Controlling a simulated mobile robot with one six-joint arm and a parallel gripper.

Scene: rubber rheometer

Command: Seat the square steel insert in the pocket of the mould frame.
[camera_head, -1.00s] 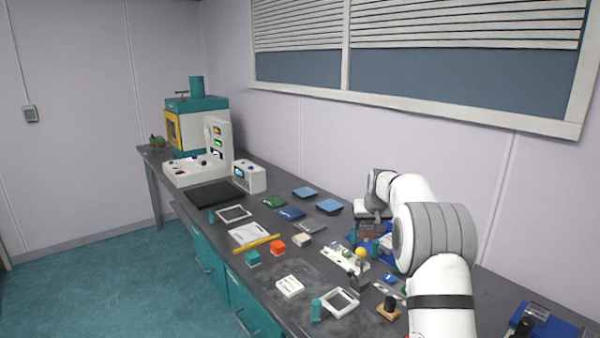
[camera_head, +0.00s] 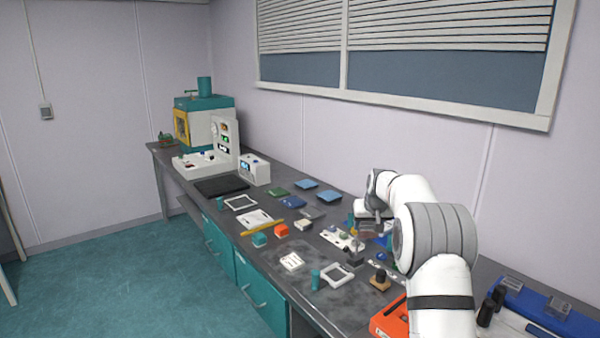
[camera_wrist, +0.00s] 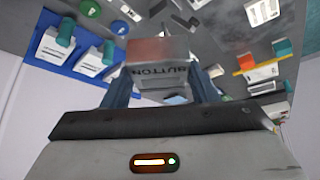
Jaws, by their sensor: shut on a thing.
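My gripper (camera_wrist: 163,86) is shut on a square grey metal block, which I take for the steel insert (camera_wrist: 158,50); its near face carries dark letters reading "BUTTON". The block sits between both fingers, clear of the bench top in the wrist view. A pale square frame (camera_head: 338,286) lies at the front of the bench and a second one (camera_head: 240,209) lies farther left. I cannot tell which is the mould frame.
A teal cylinder (camera_head: 315,280) stands beside the near frame. A white block (camera_head: 291,261), teal and orange blocks (camera_head: 281,231) and a yellow bar (camera_head: 262,228) lie farther left. An orange box (camera_head: 390,318) and a blue tray (camera_head: 545,312) are at right.

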